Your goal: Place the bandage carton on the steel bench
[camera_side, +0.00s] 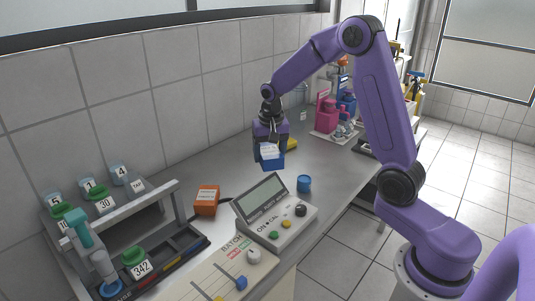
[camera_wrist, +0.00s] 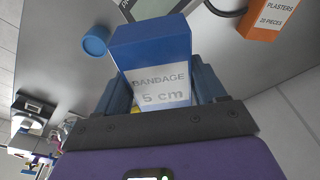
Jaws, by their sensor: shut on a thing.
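The bandage carton (camera_side: 271,160) is blue with a white label. In the wrist view the carton (camera_wrist: 152,42) reads "BANDAGE 5 cm" and sits between the two blue fingers. My gripper (camera_side: 268,146) points down and is shut on it; the gripper (camera_wrist: 160,85) also shows in the wrist view. The steel bench (camera_side: 345,176) is the grey worktop under and around the carton. The carton appears to hang over the bench near its middle; the gap beneath it is hard to judge.
An orange plasters box (camera_side: 207,200), a grey console (camera_side: 278,213) and a blue cup (camera_side: 304,183) stand nearby. A rack (camera_side: 115,235) with labelled jars is at the left. A yellow item (camera_side: 292,144) lies behind the carton.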

